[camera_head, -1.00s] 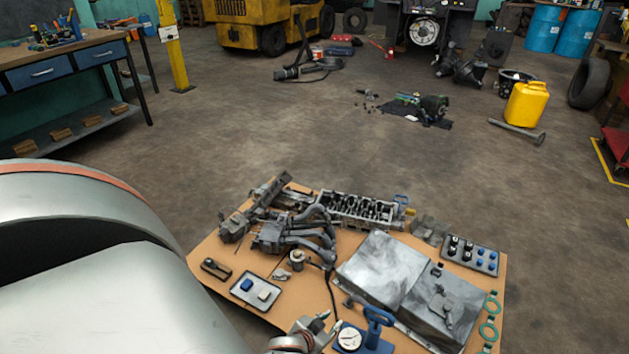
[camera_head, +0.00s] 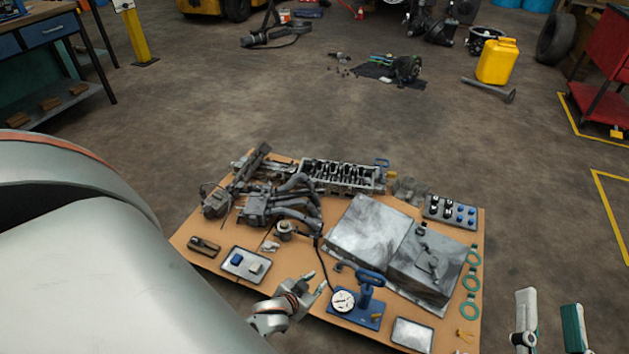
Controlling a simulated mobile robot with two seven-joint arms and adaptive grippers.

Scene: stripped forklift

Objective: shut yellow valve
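A small yellow part (camera_head: 465,335) lies at the front right of the tan table (camera_head: 188,238). Another small yellow piece (camera_head: 377,317) is on the blue stand (camera_head: 369,290) with the white-faced gauge (camera_head: 343,300). A third yellow bit (camera_head: 392,175) is behind the engine head. I cannot tell for sure which is the valve, or its handle's position. My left gripper (camera_head: 315,281) is open and empty at the table's front edge, left of the gauge. My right gripper (camera_head: 548,316) is open and empty, right of the table.
A large grey metal box (camera_head: 370,232), engine parts (camera_head: 342,177), a tray of knobs (camera_head: 450,211) and green rings (camera_head: 471,282) crowd the table. A small tray (camera_head: 412,332) lies at its front.

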